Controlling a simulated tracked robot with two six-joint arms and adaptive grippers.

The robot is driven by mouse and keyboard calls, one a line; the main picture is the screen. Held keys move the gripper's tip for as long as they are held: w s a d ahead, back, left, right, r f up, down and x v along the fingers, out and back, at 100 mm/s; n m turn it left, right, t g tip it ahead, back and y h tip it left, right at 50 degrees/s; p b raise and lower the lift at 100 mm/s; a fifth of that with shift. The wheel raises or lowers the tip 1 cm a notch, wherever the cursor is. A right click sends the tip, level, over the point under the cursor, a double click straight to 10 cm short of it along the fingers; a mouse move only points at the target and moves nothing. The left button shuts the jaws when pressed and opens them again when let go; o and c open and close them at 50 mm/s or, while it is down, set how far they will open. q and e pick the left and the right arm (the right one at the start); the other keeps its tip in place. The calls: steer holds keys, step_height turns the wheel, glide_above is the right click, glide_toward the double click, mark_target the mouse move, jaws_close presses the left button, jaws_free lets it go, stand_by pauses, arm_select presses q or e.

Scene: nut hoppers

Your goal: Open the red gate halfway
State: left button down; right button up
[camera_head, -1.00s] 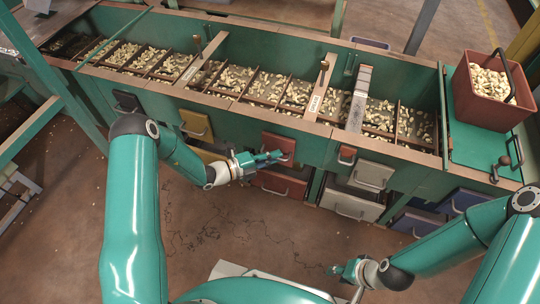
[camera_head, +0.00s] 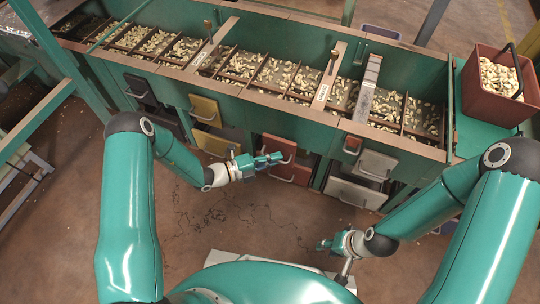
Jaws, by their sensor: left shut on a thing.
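The red gate (camera_head: 281,144) is a small red plate with a pale handle, on the front of the green hopper bench (camera_head: 230,105). My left gripper (camera_head: 273,160) is at its handle, shut on it, and its fingers hide part of the gate's lower edge. How far the gate stands open is hard to tell at this size. A red bin (camera_head: 298,173) is below the gate. My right gripper (camera_head: 325,244) hangs over the floor, apart from the bench; its finger gap is too small to read.
A yellow gate (camera_head: 205,109) and a black gate (camera_head: 136,86) are left of the red one, a grey gate (camera_head: 377,165) right. Compartments above hold nuts. A red crate of nuts (camera_head: 485,105) stands at the right end.

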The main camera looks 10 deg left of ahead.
arm_select(q)
steer(key=c, duration=1.2)
jaws_free()
steer(key=shift+f, duration=0.15)
steer(key=shift+c, duration=0.2)
steer(key=shift+a, duration=0.1)
steer(key=v, duration=1.2)
